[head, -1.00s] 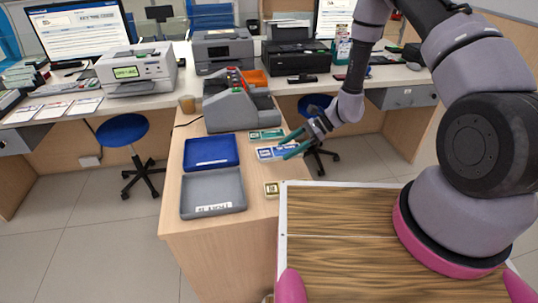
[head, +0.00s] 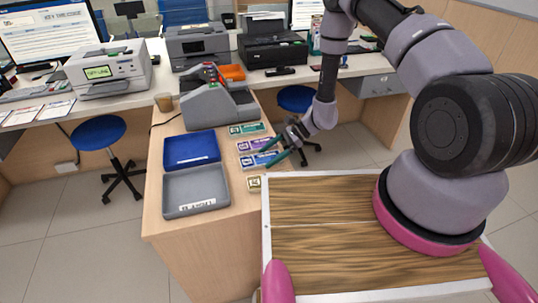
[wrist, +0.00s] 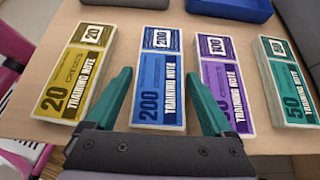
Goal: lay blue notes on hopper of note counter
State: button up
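The blue notes (wrist: 159,85) are a banded bundle marked 200, lying flat on the counter between yellow notes (wrist: 76,75) and purple notes (wrist: 222,82) in the wrist view. They also show in the head view (head: 259,161), partly behind a finger. My gripper (wrist: 157,88) is open, one green finger on each side of the near part of the blue bundle. Whether the fingers touch it I cannot tell. The note counter (head: 215,104) is a grey machine behind the note bundles on the same counter; its hopper is not clearly made out.
Green notes (head: 247,128) lie close to the note counter, beyond the purple ones. A blue tray (head: 191,150) and a grey tray (head: 195,190) are left of the bundles. A blue stool (head: 94,134) is on the floor.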

jog(key=shift+w+d+r, duration=0.1)
jog(key=shift+r, duration=0.15)
jog(key=v, duration=1.2)
jog(key=s+d+r+n+t+h, duration=0.1)
jog(key=d+r+n+h, duration=0.15)
jog(key=r, duration=1.15)
jog(key=s+d+r+n+t+h, duration=0.1)
jog(key=r+n, duration=0.3)
jog(key=r, duration=1)
jog(key=s+d+r+n+t+h, duration=0.2)
jog(key=s+d+r+t, duration=0.1)
jog(key=s+r, duration=0.5)
jog(key=s+d+r+n+t+h, duration=0.2)
jog(key=s+d+r+t+h, duration=0.1)
jog(key=s+r, duration=0.5)
notch_tip(320, 180, up, 4)
jog(key=shift+d+f+t, duration=0.2)
jog(key=shift+d+t, duration=0.6)
jog(key=shift+d, duration=0.4)
jog(key=shift+o, duration=0.3)
jog(key=shift+s+d+r, duration=0.1)
jog(key=shift+s+d, duration=0.05)
jog(key=shift+s, duration=0.15)
